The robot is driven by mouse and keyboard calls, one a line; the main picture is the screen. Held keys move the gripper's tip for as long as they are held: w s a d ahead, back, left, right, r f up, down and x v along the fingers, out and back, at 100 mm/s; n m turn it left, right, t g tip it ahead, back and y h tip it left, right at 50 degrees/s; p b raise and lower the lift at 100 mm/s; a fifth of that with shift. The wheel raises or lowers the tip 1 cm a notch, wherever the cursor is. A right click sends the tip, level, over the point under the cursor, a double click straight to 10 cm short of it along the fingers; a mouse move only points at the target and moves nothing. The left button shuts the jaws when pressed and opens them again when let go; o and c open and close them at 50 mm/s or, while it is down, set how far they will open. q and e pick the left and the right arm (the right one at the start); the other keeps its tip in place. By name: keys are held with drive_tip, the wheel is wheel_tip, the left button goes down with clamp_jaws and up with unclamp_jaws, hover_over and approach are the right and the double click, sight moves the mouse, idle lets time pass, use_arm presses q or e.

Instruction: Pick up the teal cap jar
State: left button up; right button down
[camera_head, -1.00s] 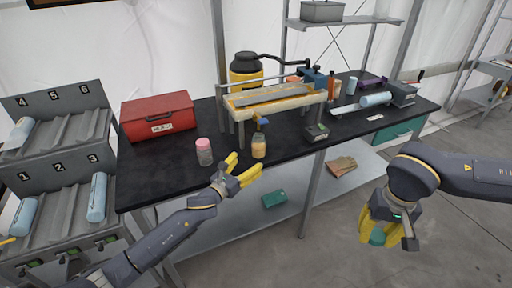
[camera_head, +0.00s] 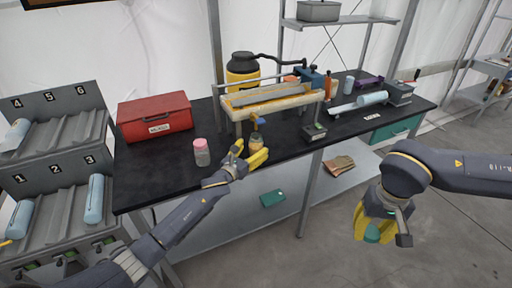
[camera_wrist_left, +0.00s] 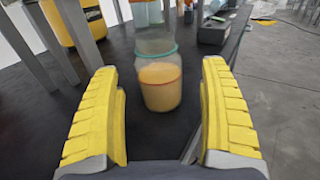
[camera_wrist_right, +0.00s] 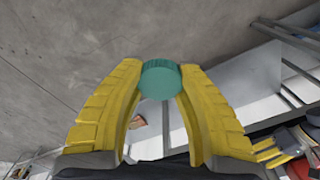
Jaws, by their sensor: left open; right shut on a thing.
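A clear jar (camera_wrist_left: 160,90) with yellow-orange contents and a teal ring near its top stands upright on the black bench. No solid teal cap shows on it. In the head view the jar (camera_head: 256,141) is partly hidden by my left gripper (camera_head: 250,155). My left gripper is open, with its yellow fingers either side of the line to the jar, apart from it. My right gripper (camera_head: 373,232) is shut on a round teal cap (camera_wrist_right: 160,80), held at the right, off the bench. I cannot tell whether anything is attached to the cap.
A pink-capped jar (camera_head: 201,152) stands left of my left gripper. Behind are a red box (camera_head: 154,116), a yellow-framed bench device (camera_head: 270,100) and a black-and-yellow canister (camera_head: 243,72). A small dark box (camera_head: 314,132) stands to the right.

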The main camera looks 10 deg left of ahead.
sight(252, 148)
use_arm(q)
drive_tip(key=shift+x, duration=1.55)
drive_tip(key=shift+a+r, duration=0.1)
drive_tip(key=c, duration=1.5)
